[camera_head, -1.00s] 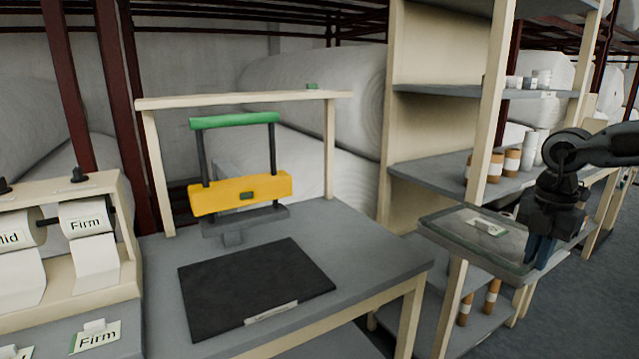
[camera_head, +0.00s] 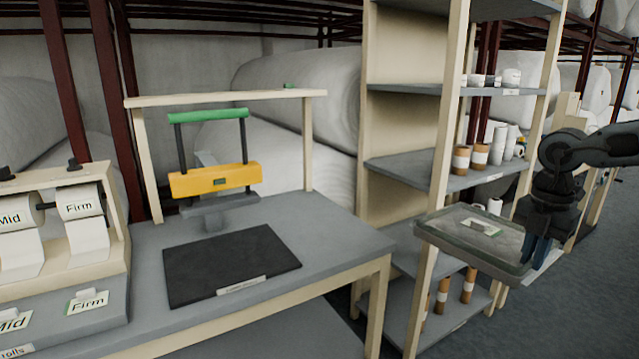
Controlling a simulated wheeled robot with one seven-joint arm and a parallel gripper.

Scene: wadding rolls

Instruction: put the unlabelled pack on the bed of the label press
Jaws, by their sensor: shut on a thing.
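My gripper (camera_head: 540,250) is at the right, shut on the near right edge of a flat grey pack (camera_head: 448,243). The pack looks like a shallow tray with a raised rim, held about level in the air. A small white and green card (camera_head: 480,227) shows on its top. The label press has a green handle (camera_head: 207,115), a yellow crossbar (camera_head: 215,181) and a grey head. Its bed appears to be the flat black plate (camera_head: 230,262), which is bare, with a pale strip at its front edge. The pack is to the right of the press, apart from it.
The press stands on a grey table (camera_head: 335,245) under a cream frame (camera_head: 225,98). Roll dispensers marked Mid and Firm (camera_head: 82,215) are at the left. A shelf unit (camera_head: 450,110) with several small rolls stands behind the pack. Open floor (camera_head: 590,310) lies at the right.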

